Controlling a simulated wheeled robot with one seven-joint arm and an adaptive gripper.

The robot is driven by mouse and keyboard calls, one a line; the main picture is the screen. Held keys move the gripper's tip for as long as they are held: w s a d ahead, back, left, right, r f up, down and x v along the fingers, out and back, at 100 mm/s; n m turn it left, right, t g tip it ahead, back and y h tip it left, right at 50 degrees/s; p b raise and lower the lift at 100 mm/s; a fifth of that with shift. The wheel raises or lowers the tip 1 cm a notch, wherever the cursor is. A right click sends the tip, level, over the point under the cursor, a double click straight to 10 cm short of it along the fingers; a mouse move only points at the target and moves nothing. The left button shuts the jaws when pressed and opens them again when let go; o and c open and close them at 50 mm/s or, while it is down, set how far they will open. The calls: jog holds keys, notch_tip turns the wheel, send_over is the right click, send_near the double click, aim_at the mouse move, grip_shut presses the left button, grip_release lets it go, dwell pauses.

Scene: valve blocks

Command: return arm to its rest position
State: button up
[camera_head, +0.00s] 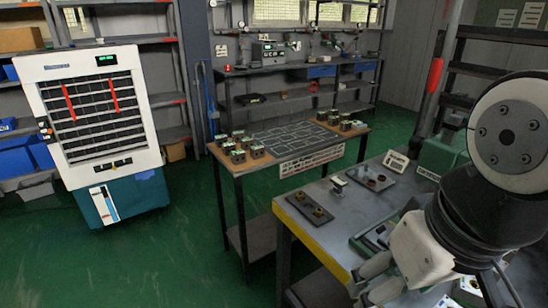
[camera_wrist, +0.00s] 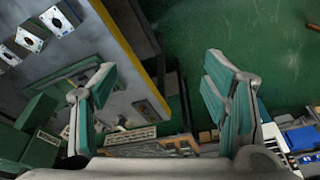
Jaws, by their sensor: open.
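My gripper (camera_wrist: 158,74) is open, with its two teal-padded fingers wide apart and nothing between them in the wrist view. In the head view my gripper (camera_head: 374,280) is low at the right, over or near the grey workbench (camera_head: 318,235) with the yellow edge. My arm, white and black, fills the right side of the head view and hides part of that bench. Whether the fingers touch anything cannot be told from the head view.
A dark tray (camera_head: 309,209) and small fixtures stand on the workbench. Behind is a wooden-edged table (camera_head: 288,165) with several valve blocks (camera_head: 240,151). A white panel cabinet (camera_head: 92,110) stands at the left. Green floor (camera_head: 190,250) is clear in front.

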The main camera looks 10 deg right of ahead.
notch_tip(320, 180, up, 6)
jog(key=t+p, duration=0.1)
jog(key=p, duration=0.3)
jog(key=shift+p, duration=0.3)
jog(key=shift+w, duration=0.1)
dwell(0.3)
